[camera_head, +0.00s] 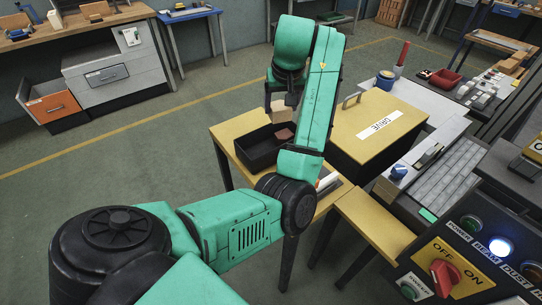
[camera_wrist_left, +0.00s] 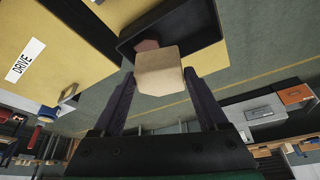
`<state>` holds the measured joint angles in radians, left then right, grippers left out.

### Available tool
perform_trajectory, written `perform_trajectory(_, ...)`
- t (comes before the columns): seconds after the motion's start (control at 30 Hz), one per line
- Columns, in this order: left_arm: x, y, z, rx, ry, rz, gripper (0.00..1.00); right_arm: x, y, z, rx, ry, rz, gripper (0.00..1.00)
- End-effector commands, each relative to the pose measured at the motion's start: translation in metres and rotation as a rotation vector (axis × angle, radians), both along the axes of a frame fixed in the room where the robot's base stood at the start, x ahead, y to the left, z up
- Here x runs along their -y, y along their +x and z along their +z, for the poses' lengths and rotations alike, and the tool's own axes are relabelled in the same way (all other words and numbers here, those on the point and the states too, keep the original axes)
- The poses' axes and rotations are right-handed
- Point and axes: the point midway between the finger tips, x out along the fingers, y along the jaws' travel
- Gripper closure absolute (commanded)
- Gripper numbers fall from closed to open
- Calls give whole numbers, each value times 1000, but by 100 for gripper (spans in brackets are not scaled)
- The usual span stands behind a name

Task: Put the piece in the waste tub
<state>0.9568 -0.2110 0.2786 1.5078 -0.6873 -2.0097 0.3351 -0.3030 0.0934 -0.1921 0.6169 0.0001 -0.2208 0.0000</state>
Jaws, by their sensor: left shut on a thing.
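My left gripper (camera_head: 284,106) points down above the far side of the black open tub (camera_head: 262,159). It is shut on a pale beige block, the piece (camera_wrist_left: 158,72), seen between the two dark fingers (camera_wrist_left: 160,98) in the left wrist view. The black tub (camera_wrist_left: 208,34) lies beyond the piece there, and the piece overlaps its near rim in the picture. A reddish-brown scrap (camera_head: 284,134) shows inside the tub. The height of the piece over the tub is hard to judge. My right gripper is not in view.
The tub stands on a yellow table beside a yellow box marked DRIVE (camera_head: 350,150) with a handle. A control panel with a red knob (camera_head: 445,275) is at the lower right. Workbenches line the back; the green floor at left is clear.

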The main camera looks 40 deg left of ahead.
Motion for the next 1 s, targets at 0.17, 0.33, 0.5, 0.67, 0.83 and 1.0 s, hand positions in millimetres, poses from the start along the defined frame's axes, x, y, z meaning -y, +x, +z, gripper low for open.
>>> perform_trajectory(0.17, -52, -4, 7, 7, -2, 211, 82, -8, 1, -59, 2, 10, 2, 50)
perform_trajectory(0.33, -60, -9, 20, 8, -3, 263, 82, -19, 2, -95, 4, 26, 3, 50)
perform_trajectory(0.5, -54, -10, 26, 2, -1, 241, 82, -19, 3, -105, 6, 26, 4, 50)
perform_trajectory(0.67, -53, -11, -16, -2, -1, 241, 82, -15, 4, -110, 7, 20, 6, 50)
perform_trajectory(0.83, -53, -11, -73, -2, 1, 241, 82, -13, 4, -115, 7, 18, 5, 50)
perform_trajectory(1.0, -54, -11, -115, 0, 2, 241, 82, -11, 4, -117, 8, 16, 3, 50)
